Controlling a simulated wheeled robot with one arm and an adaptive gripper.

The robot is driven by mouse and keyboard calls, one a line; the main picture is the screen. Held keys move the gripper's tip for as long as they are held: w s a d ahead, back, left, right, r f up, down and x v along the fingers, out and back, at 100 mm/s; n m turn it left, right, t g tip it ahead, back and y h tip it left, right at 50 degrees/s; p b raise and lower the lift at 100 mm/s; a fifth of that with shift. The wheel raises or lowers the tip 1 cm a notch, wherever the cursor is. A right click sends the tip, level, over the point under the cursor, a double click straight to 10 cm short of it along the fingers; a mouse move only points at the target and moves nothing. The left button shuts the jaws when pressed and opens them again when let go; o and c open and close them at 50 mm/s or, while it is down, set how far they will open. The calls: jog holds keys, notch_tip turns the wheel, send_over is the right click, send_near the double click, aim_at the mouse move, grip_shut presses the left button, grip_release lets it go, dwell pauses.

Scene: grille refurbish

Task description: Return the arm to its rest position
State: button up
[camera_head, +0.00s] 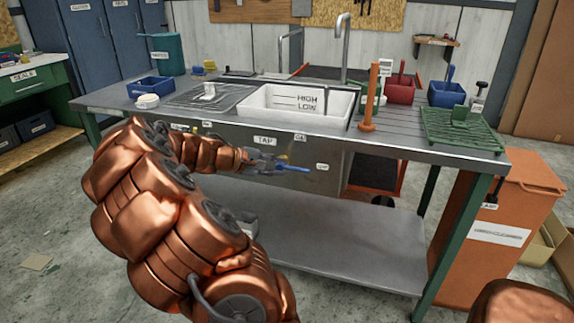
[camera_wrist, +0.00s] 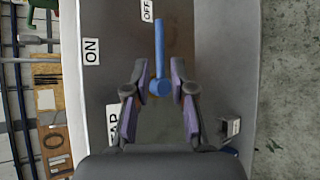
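My copper-coloured arm reaches from the lower left to the front of the sink bench in the head view. My gripper (camera_head: 277,164) is at the bench's front panel, beside a blue tap lever (camera_head: 294,168). In the wrist view my gripper (camera_wrist: 159,68) is open, with its two purple-padded fingers on either side of the blue lever (camera_wrist: 160,50). The lever's round end lies between the fingers, and I cannot tell whether either finger touches it. The lever points toward the OFF label (camera_wrist: 147,10); the ON label (camera_wrist: 91,51) is to its left.
The bench (camera_head: 445,148) carries a white basin (camera_head: 270,105), a green rack (camera_head: 475,138) and an upright orange handle (camera_head: 370,95). A lower shelf (camera_head: 330,235) lies under the gripper. An orange bin (camera_head: 490,260) stands at right. Concrete floor is free at left.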

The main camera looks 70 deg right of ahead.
dwell(0.8)
jog(key=s+a+f+t+y, duration=0.1)
jog(key=a+f+t+y, duration=0.15)
jog(key=a, duration=1.15)
jog(key=a+f+t+y, duration=0.1)
jog(key=a+t+y, duration=0.15)
jog(key=a, duration=1.25)
jog(key=s+a+f+n+y, duration=0.1)
jog(key=s+a+f+y, duration=0.2)
jog(key=a, duration=0.8)
jog(key=s+a+n+y, duration=0.25)
jog(key=s+a, duration=0.35)
jog(key=a, duration=0.5)
jog(key=s+p+v, duration=0.2)
jog(key=p+v, duration=1)
jog(key=v, duration=0.1)
jog(key=s+r+p+v, duration=0.1)
jog(key=s+p+v, duration=0.2)
jog(key=p+v, duration=0.9)
jog(key=shift+d+r+m+t+p, duration=0.3)
jog(key=shift+d+r+m+p, duration=0.1)
jog(key=shift+r+m+p, duration=0.1)
jog(key=shift+s, duration=0.1)
